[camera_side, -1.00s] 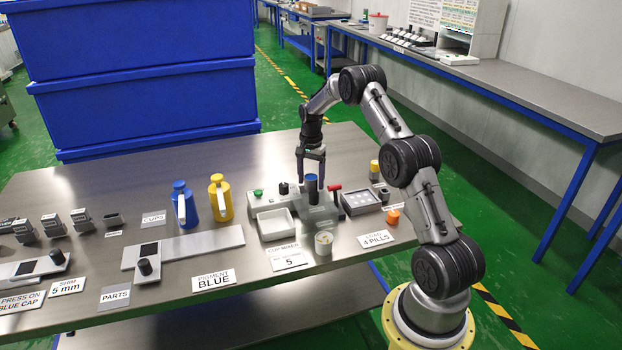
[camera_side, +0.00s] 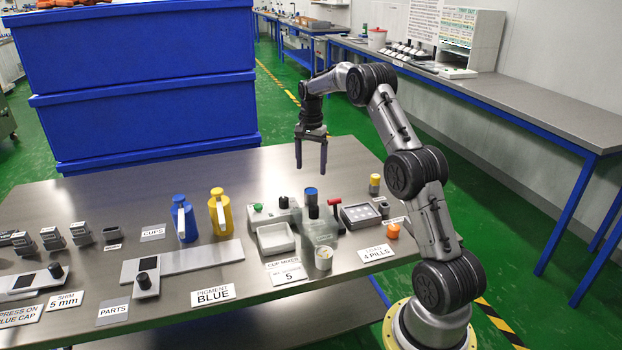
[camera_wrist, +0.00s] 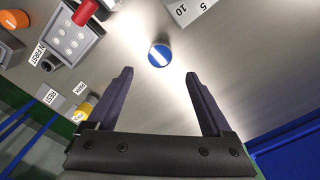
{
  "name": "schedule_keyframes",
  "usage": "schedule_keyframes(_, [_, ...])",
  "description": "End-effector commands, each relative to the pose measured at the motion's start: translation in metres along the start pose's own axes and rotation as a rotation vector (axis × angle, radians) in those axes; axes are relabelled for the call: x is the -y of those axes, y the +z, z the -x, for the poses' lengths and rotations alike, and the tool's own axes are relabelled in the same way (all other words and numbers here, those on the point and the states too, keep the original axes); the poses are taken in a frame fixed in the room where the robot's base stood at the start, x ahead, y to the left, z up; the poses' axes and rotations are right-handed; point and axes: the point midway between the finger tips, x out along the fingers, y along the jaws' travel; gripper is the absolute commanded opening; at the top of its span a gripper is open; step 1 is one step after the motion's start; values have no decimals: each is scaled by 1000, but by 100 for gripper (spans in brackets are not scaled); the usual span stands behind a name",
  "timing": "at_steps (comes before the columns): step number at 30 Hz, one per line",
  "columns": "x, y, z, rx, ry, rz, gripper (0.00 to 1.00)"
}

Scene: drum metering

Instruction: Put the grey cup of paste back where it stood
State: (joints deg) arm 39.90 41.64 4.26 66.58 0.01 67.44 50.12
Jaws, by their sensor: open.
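My gripper (camera_side: 311,167) is open and empty, hanging above and behind the mixer. In the wrist view its two fingers (camera_wrist: 159,73) are apart with nothing between them. A round light-grey cup with pale contents (camera_side: 323,258) stands at the mixer's front, out of the wrist view; I cannot tell for sure that it is the cup of paste. The mixer (camera_side: 319,229) has a dark upright cylinder with a blue top (camera_side: 311,199); the top shows in the wrist view (camera_wrist: 159,55) beyond my fingertips. Several dark-grey cups (camera_side: 80,234) stand in a row at the left.
A red handle (camera_side: 334,203) and a pill tray (camera_side: 361,215) are right of the cylinder. Large blue bins (camera_side: 140,70) stand behind the table.

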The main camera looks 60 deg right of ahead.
Motion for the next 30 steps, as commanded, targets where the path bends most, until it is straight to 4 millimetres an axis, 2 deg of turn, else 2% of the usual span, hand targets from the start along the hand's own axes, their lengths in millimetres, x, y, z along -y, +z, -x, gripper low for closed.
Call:
schedule_keyframes(7, [1,5,24,-4,-5,16,84])
schedule_keyframes(11, [2,35,54,-24,-29,110,84])
schedule_keyframes(14, [-3,76,88,-53,-63,242,84])
schedule_keyframes(17, [-16,124,119,-85,-98,397,84])
schedule_keyframes(21, [-46,186,153,-132,-148,611,84])
schedule_keyframes(26, [-94,249,174,-189,-207,852,84])
schedule_keyframes(30, [-144,294,177,-242,-259,1061,84])
